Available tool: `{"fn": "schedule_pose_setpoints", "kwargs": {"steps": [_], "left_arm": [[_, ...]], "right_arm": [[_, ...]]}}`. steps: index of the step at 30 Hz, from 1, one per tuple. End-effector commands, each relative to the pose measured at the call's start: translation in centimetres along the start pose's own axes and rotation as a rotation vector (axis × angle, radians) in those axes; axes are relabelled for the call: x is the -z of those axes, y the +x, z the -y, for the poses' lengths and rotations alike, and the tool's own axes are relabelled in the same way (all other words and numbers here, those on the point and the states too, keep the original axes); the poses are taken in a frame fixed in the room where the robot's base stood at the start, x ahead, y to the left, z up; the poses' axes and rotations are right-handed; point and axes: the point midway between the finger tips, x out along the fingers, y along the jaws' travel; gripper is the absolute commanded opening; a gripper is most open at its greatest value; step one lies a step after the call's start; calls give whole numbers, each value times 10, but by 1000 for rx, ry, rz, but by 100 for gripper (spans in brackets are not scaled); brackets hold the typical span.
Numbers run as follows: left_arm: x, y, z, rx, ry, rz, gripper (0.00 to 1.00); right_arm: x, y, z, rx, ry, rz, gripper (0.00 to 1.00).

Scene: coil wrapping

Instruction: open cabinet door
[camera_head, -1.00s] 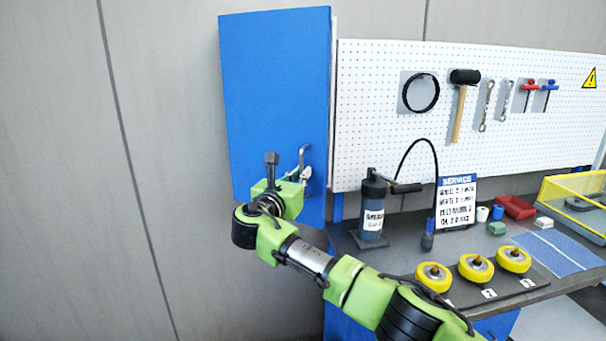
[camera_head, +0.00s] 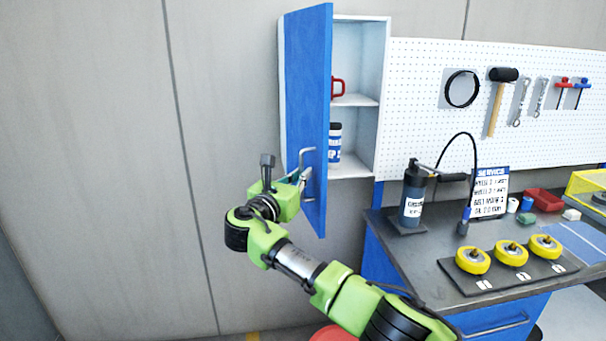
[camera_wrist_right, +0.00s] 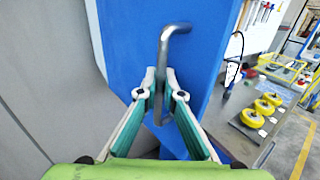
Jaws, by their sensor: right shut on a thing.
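The blue cabinet door (camera_head: 306,95) stands partly open in the head view, swung out on its left side. White shelves (camera_head: 352,100) show inside the cabinet to its right. The door's metal handle (camera_head: 307,158) is a bent bar on the blue face. My right gripper (camera_head: 303,178) is at the handle. In the right wrist view its two fingers (camera_wrist_right: 160,85) are closed around the handle bar (camera_wrist_right: 163,52), with the door face (camera_wrist_right: 205,55) behind. My left gripper is in neither view.
Inside the cabinet are a red mug (camera_head: 338,88) and a blue-and-white bottle (camera_head: 335,142). The workbench (camera_head: 420,262) at right holds a dark pump canister (camera_head: 412,198) and yellow wheels (camera_head: 511,254). The floor and wall left of the door are clear.

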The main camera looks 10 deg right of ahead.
Motion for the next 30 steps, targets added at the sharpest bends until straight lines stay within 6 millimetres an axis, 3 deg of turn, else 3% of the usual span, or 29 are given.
{"fn": "schedule_pose_setpoints", "kwargs": {"steps": [15,18,30], "left_arm": [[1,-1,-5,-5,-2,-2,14],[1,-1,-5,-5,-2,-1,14],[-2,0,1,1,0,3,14]], "right_arm": [[1,0,-1,-1,0,-1,0],[1,0,-1,-1,0,-1,24],[0,0,-1,-2,0,0,24]]}}
